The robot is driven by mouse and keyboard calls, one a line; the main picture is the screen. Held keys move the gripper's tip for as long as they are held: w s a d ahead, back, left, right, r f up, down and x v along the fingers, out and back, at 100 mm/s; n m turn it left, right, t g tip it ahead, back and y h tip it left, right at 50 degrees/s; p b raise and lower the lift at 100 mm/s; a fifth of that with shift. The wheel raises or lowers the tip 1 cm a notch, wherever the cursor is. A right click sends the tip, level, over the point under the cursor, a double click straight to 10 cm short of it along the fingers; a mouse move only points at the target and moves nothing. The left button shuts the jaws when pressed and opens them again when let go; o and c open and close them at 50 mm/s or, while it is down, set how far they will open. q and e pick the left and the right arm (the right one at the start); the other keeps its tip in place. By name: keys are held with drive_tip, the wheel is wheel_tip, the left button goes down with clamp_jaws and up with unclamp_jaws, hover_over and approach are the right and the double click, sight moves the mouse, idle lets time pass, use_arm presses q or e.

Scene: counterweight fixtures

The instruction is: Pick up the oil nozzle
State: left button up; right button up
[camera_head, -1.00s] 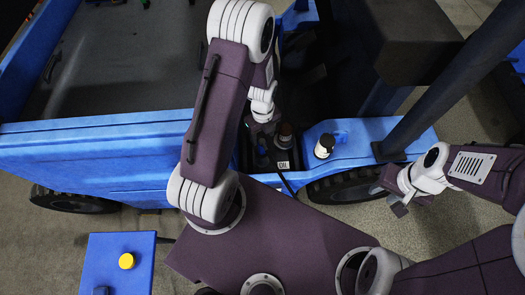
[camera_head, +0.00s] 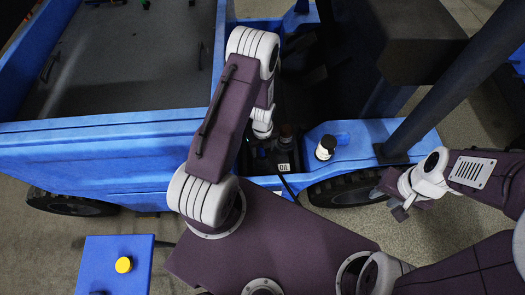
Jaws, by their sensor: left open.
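My left arm reaches over the side of the blue vehicle. Its gripper (camera_head: 262,148) is open and points down into a dark recess beside a box with a white OIL label (camera_head: 284,167). The fingertips are small and partly hidden by the arm. The oil nozzle cannot be made out clearly among the dark parts under the gripper, so I cannot tell whether the fingers touch it. A thin black hose (camera_head: 288,187) runs down from the box. My right gripper (camera_head: 400,212) hangs at the right near the wheel, away from the recess; its jaws are too small to judge.
A white bottle with a dark cap (camera_head: 325,148) stands on the blue fender (camera_head: 365,133), right of the recess. A dark slanted post (camera_head: 440,85) rises at the right. A blue box with a yellow button (camera_head: 124,264) is at the lower left.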

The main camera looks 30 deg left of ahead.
use_arm(q)
clamp_jaws()
idle(1.4)
